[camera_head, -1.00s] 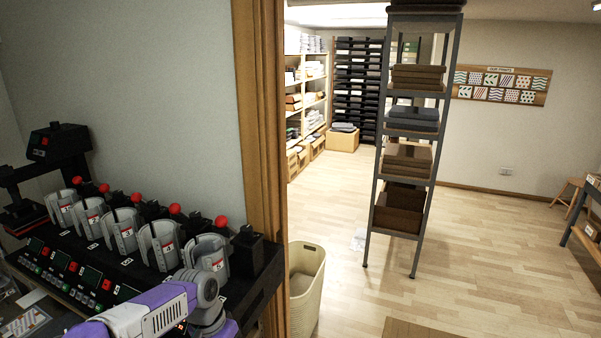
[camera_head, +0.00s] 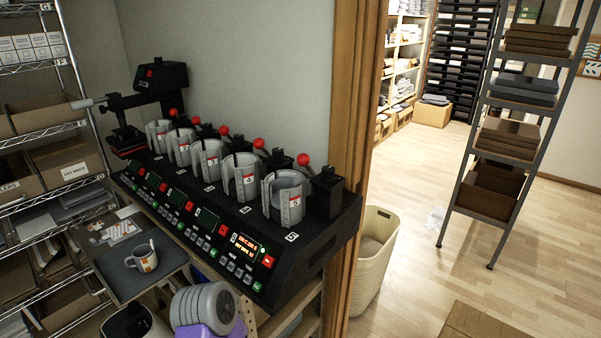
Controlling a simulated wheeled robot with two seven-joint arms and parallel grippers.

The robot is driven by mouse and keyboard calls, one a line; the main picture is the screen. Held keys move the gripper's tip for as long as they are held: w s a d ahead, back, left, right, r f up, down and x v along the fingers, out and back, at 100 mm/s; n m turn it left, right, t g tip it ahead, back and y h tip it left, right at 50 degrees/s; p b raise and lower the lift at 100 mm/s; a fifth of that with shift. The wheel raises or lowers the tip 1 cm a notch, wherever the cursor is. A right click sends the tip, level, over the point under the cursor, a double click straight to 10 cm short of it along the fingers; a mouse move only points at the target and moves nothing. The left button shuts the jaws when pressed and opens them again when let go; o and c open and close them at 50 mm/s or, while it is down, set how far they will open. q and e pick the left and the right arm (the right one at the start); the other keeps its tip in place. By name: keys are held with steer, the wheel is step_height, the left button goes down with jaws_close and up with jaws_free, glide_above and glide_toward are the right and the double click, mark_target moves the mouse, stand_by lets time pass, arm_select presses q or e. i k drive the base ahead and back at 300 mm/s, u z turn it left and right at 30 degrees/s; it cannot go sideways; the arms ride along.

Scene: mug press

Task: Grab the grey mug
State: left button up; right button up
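A pale mug (camera_head: 143,258) with an orange print stands upright on a dark grey board (camera_head: 113,277) at the lower left. Its grey tone is hard to tell from white. The mug press (camera_head: 318,249) is a long black machine with several grey numbered clamps, such as clamp 5 (camera_head: 291,203), each with a red-knobbed lever. A purple and grey link of my arm shows at the bottom, just right of the board.
A wire shelf (camera_head: 75,126) with boxes stands at the left. A black heat press (camera_head: 150,101) stands behind the clamps. A cream basket (camera_head: 374,257) is right of a wooden post (camera_head: 346,120). A metal rack (camera_head: 475,170) stands further right on open wood floor.

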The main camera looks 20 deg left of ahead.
mark_target(141, 250)
steer(key=u, duration=3.2)
steer(key=i, duration=2.15)
steer(key=z, duration=3.3)
